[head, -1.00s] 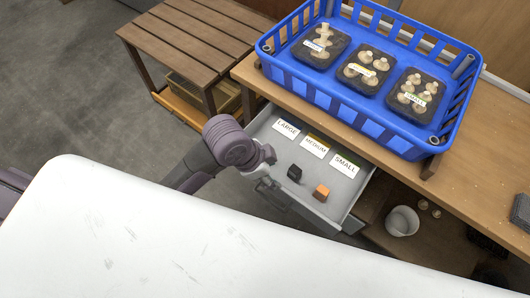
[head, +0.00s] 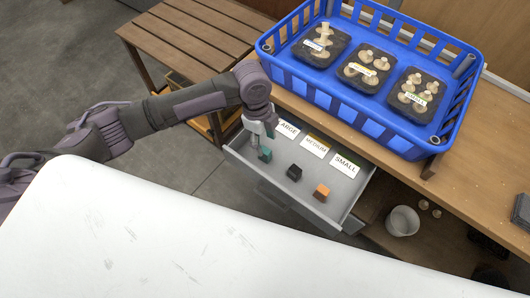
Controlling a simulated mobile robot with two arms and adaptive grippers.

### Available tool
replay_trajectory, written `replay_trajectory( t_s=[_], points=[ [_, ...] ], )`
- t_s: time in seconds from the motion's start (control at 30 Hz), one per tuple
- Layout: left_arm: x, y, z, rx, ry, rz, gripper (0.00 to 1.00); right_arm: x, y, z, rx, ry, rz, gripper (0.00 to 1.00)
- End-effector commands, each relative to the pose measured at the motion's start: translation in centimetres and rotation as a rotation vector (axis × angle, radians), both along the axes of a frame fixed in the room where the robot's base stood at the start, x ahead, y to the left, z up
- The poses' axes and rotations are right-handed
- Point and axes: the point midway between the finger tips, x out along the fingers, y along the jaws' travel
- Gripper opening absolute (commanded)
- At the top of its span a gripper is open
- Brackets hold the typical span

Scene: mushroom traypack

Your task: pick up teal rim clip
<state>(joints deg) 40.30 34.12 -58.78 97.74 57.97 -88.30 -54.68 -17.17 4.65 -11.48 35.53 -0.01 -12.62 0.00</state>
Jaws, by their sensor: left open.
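The teal rim clip (head: 265,154) is a small block in the left part of the open grey drawer (head: 246,168). My left gripper (head: 263,136) is just above it, pointing down, with its fingers open and close to the clip's top. I cannot tell whether the fingers touch the clip. A black clip (head: 294,172) and an orange clip (head: 321,192) lie in the same drawer to the right, in a row with the teal one. My right gripper is not in view.
Cards marked large (head: 288,129), medium (head: 315,145) and small (head: 345,164) lie along the drawer's back. A blue crate (head: 372,129) with three mushroom trays stands on the wooden table (head: 478,130). A white surface (head: 150,235) fills the foreground. A white cup (head: 402,221) is below the table.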

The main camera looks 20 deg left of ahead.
Motion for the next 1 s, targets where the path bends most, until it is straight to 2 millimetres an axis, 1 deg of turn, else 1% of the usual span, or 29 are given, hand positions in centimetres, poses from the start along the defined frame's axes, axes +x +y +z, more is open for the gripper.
replay_trajectory(
  t_s=[0.03, 0.1, 0.27, 0.47, 0.5, 0.6, 0.7, 0.87, 0.93, 1.0],
  points=[
    [0.0, -0.1, -0.8, -0.001, 0.0, 0.001, 0.54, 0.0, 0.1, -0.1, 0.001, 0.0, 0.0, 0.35],
    [0.0, -0.3, -1.4, -0.002, 0.001, 0.001, 0.54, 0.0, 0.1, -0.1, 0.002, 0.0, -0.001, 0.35],
    [0.0, -0.3, -2.4, -0.001, -0.001, 0.001, 0.54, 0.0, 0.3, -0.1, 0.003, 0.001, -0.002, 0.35],
    [0.3, 0.2, -5.3, 0.0, 0.001, 0.003, 0.54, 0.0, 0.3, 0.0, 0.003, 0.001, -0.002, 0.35],
    [0.2, 0.0, -5.9, -0.001, 0.002, 0.002, 0.54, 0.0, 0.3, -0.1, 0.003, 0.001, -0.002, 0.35],
    [0.2, -0.2, -6.9, 0.0, -0.002, 0.001, 0.54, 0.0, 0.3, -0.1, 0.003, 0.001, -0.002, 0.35],
    [0.2, -0.2, -7.2, 0.0, -0.003, 0.0, 0.54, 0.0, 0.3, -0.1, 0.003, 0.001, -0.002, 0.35],
    [0.2, -0.2, -7.2, -0.001, -0.003, 0.0, 0.54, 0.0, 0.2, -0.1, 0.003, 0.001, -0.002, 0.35],
    [0.2, -0.2, -7.2, -0.001, -0.003, 0.0, 0.46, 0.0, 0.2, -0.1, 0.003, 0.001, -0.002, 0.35],
    [0.2, -0.2, -7.2, -0.001, -0.003, 0.001, 0.34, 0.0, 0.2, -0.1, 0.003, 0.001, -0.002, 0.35]
  ],
)
